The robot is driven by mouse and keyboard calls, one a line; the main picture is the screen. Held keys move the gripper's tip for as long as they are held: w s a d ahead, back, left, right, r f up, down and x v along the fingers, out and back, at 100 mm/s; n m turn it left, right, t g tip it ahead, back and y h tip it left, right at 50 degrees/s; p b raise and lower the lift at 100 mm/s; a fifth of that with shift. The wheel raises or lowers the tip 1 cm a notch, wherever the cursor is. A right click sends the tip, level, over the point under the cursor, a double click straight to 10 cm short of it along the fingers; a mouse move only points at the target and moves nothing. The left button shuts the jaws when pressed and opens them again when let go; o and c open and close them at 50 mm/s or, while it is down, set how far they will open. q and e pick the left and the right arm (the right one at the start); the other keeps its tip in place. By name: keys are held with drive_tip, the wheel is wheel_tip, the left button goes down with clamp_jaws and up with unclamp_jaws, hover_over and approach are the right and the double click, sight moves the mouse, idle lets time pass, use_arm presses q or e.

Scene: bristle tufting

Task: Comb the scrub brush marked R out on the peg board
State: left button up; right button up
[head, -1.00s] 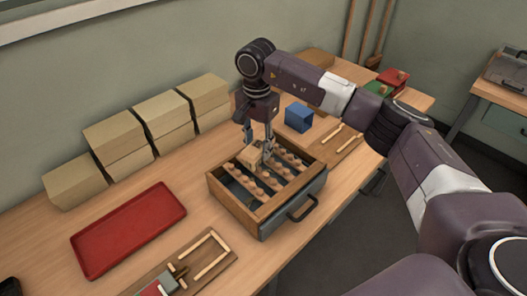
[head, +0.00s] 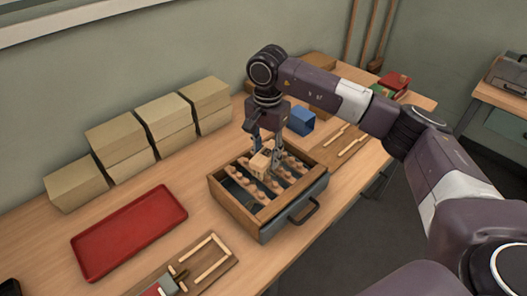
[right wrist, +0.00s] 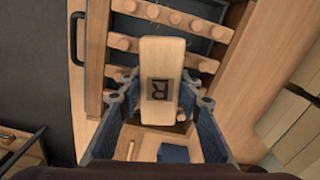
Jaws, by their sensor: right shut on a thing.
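The scrub brush marked R is a pale wooden block (right wrist: 163,85) with a dark square R mark on its top. My right gripper (right wrist: 160,103) is shut on it, with a finger on each side. In the head view the brush (head: 262,162) is over the back part of the peg board (head: 234,212), a wooden drawer-like frame with rows of round pegs on rails. The brush is low among or just above the pegs; I cannot tell whether its bristles touch them, as its underside is hidden. My left gripper is not in view.
A red tray (head: 128,232) lies at the left, with stacked tan blocks (head: 118,135) behind it. A blue bin (head: 301,121) stands behind the peg board. A wooden board with sticks (head: 200,262) lies in front. The table between red tray and peg board is clear.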

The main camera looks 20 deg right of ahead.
drive_tip(key=shift+s+f+b, duration=0.1)
drive_tip(key=shift+s+b, duration=0.05)
drive_tip(key=shift+b, duration=0.45)
drive_tip(key=w+a+r+p, duration=0.1)
drive_tip(key=w+r+p, duration=0.2)
drive_tip(key=r, duration=0.3)
drive_tip(key=shift+w+a+r, duration=0.15)
drive_tip(key=shift+w, duration=0.4)
idle(1.2)
